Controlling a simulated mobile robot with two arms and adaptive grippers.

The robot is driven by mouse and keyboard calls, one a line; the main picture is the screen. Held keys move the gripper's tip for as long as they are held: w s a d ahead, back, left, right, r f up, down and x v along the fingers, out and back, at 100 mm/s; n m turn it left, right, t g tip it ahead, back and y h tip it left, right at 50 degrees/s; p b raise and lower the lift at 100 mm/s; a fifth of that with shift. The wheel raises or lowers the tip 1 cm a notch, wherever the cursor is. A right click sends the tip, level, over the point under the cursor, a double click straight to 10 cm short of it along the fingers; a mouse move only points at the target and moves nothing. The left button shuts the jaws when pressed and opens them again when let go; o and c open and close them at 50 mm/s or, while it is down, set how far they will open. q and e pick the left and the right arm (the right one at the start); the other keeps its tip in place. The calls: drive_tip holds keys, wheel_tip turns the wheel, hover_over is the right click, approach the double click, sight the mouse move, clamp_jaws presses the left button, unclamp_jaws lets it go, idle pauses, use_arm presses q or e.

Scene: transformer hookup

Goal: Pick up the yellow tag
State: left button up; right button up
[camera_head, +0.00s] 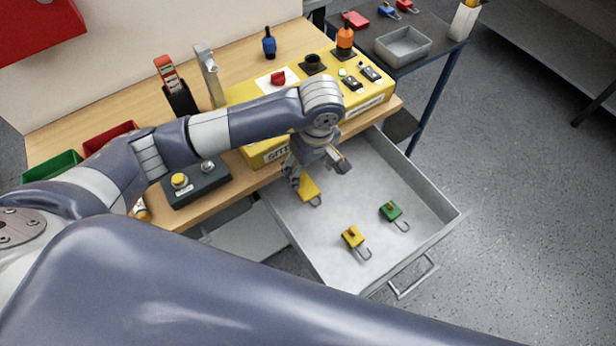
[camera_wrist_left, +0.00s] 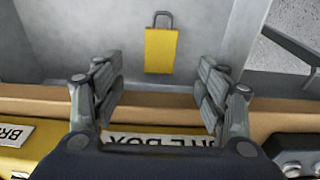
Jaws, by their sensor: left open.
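The flat yellow tag (camera_head: 309,188) with a grey wire loop lies in the open drawer (camera_head: 331,246), near its back left side. In the left wrist view the tag (camera_wrist_left: 161,50) shows beyond and between the fingers, its loop pointing away. My left gripper (camera_head: 318,170) is open and empty above the back of the drawer, close to the tag. In the left wrist view its two fingers (camera_wrist_left: 162,86) are spread wide, with the tag ahead of them and apart from both. My right gripper is not in view.
A yellow padlock (camera_head: 352,237) and a green padlock (camera_head: 391,210) lie farther forward in the drawer. The yellow box (camera_head: 375,99) stands on the wooden bench behind the drawer. A grey tray (camera_head: 403,46) is on the dark side table. The drawer's front right is clear.

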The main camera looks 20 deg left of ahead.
sight(307, 189)
use_arm(q)
wheel_tip(307, 189, down, 4)
drive_tip(key=shift+s+a+r, duration=0.1)
drive_tip(key=shift+s, duration=0.05)
drive_tip(key=shift+f, duration=0.3)
drive_tip(key=f+p, duration=0.1)
drive_tip(key=f, duration=0.1)
drive_tip(key=f+p, duration=0.1)
drive_tip(key=f, duration=0.1)
drive_tip(key=shift+w+a+f, duration=0.1)
drive_tip(key=shift+w+a, duration=0.05)
drive_tip(key=shift+w, duration=0.05)
drive_tip(key=shift+f, duration=0.35)
drive_tip(key=shift+w+f, duration=0.1)
drive_tip(key=shift+f, duration=0.05)
drive_tip(key=c, duration=0.9)
drive_tip(key=shift+c, duration=0.7)
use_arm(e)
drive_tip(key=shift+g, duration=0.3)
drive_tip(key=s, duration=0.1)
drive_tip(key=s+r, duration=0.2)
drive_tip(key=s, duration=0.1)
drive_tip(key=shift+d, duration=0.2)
